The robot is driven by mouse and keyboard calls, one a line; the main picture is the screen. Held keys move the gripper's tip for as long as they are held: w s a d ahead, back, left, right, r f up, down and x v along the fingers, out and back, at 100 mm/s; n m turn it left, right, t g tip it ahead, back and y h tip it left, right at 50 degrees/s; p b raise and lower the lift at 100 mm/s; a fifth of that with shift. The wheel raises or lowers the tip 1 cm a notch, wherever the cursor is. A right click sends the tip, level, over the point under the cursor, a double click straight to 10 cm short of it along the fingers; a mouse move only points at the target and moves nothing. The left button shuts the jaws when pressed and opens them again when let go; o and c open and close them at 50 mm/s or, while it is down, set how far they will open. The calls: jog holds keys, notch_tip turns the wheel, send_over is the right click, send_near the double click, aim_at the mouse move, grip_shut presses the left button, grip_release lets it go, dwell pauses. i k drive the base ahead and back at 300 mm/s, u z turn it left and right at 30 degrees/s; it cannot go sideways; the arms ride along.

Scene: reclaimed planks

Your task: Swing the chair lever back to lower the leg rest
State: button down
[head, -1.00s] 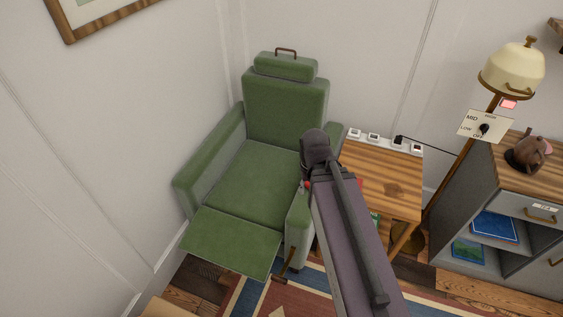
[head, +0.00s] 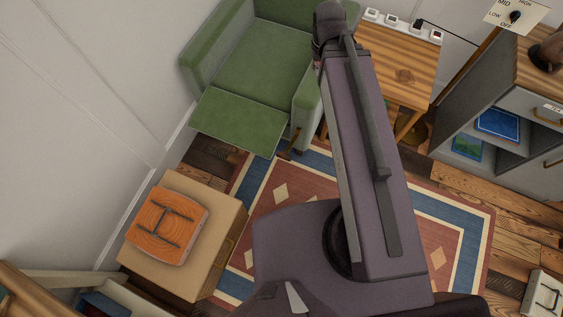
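The green chair (head: 262,62) stands against the wall at the upper left of the head view, with its top cut off by the frame. Its leg rest (head: 238,121) is raised and juts out in front of the seat. The chair lever (head: 293,141) is a thin brown bar at the front of the chair's right-hand side, slanting down toward the rug. My arm rises past the chair's right side and covers part of it. My gripper does not show.
A wooden side table (head: 395,75) stands right of the chair, and a grey cabinet (head: 480,135) is farther right. A cardboard box (head: 218,243) with an orange board (head: 165,225) on top sits at the lower left. The patterned rug (head: 462,240) lies between them.

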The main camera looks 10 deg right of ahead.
aim_at(284, 155)
jog(key=z, duration=0.15)
jog(key=k, duration=1.3)
jog(key=u, duration=0.4)
